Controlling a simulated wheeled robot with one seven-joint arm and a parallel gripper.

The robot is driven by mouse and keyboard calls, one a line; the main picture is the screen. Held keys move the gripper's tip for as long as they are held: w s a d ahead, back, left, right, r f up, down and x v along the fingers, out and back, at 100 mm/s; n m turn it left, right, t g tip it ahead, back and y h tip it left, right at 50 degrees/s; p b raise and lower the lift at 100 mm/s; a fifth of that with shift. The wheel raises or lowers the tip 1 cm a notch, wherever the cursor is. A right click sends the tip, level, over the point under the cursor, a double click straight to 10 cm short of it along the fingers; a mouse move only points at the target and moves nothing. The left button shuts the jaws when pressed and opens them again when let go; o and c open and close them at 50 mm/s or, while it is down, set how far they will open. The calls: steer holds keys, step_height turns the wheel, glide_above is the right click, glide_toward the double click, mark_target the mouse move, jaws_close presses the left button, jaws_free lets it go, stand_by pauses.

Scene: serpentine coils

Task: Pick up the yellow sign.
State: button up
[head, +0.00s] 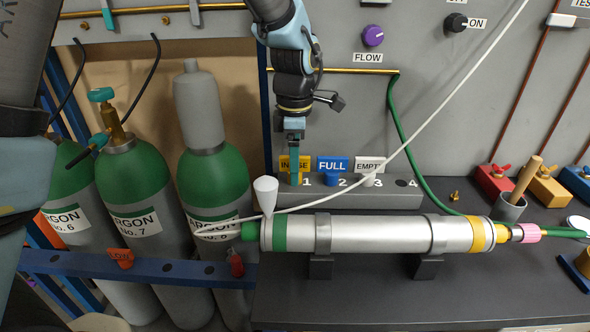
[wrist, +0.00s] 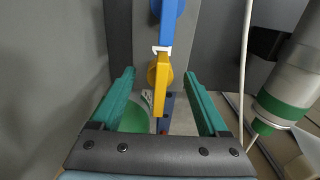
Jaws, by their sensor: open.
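The yellow sign (head: 306,163), lettered IN USE, stands at position 1 of a grey numbered rack (head: 340,198) in the head view. My gripper (head: 295,180) points down at this sign, and its teal finger covers the middle of the lettering. In the wrist view the yellow sign (wrist: 160,85) shows between the two spread fingers of my gripper (wrist: 159,76), with a gap on each side. The jaws are open and hold nothing. The sign's lower part is partly hidden in the head view.
A blue FULL sign (head: 332,163) and a white EMPTY sign (head: 369,165) stand close to the right. A metal cylinder (head: 375,236) on brackets lies in front, with a white funnel (head: 266,190) and a thin white tube nearby. Gas bottles (head: 205,170) stand left.

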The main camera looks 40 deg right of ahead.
steer(key=shift+f, duration=0.45)
jaws_close()
stand_by(0.3)
